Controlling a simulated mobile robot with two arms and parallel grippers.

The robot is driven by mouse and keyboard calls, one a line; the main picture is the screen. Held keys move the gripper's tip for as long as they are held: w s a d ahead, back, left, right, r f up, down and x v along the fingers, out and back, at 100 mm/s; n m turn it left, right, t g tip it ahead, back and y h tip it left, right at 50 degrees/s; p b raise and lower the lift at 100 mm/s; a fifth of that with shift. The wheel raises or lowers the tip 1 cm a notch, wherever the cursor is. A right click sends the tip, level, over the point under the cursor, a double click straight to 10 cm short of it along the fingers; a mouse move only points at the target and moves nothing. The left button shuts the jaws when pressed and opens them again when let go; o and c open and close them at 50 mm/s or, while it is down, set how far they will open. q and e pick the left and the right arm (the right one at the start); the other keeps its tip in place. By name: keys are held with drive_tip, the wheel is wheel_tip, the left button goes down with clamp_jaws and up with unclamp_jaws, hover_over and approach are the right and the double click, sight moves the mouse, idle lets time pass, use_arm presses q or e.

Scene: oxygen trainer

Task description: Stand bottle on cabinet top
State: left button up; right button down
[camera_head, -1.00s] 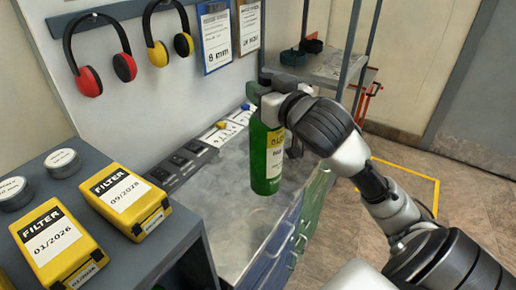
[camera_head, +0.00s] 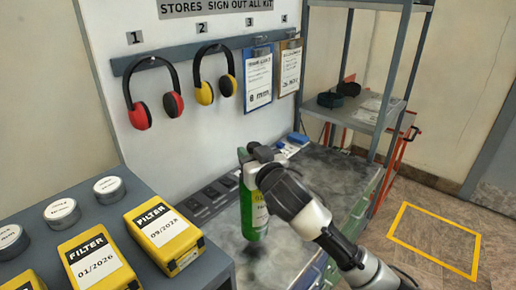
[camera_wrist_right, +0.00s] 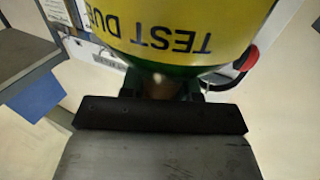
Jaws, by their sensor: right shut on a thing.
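A green bottle (camera_head: 250,214) with a yellow band and white label is upright in the head view, over the grey cabinet top (camera_head: 325,180). My right gripper (camera_head: 257,160) is at its top end and shut on it. A dark shadow lies below the bottle; I cannot tell whether its base touches the surface. In the right wrist view, the bottle's yellow label (camera_wrist_right: 180,28) reads "TEST DUE" upside down, close behind the dark gripper bar (camera_wrist_right: 160,115). The fingertips are mostly hidden there. My left gripper is not in view.
Yellow filter boxes (camera_head: 165,240) and round tins (camera_head: 62,212) stand on the dark cabinet at left. Dark switch-like blocks (camera_head: 210,197) line the cabinet top's back edge. Red and yellow ear defenders (camera_head: 203,90) and clipboards hang behind. A shelf unit (camera_head: 360,112) stands at right.

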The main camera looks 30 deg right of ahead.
wheel_tip(320, 180, down, 3)
drive_tip(key=shift+r, duration=0.1)
drive_tip(key=shift+f, duration=0.3)
drive_tip(key=c, duration=0.8)
unclamp_jaws()
drive_tip(key=shift+s+f, duration=0.1)
drive_tip(key=shift+s, duration=0.05)
drive_tip(key=s+b, duration=0.2)
drive_tip(key=s, duration=1)
drive_tip(key=shift+a+b, duration=0.3)
drive_tip(key=shift+a, duration=0.05)
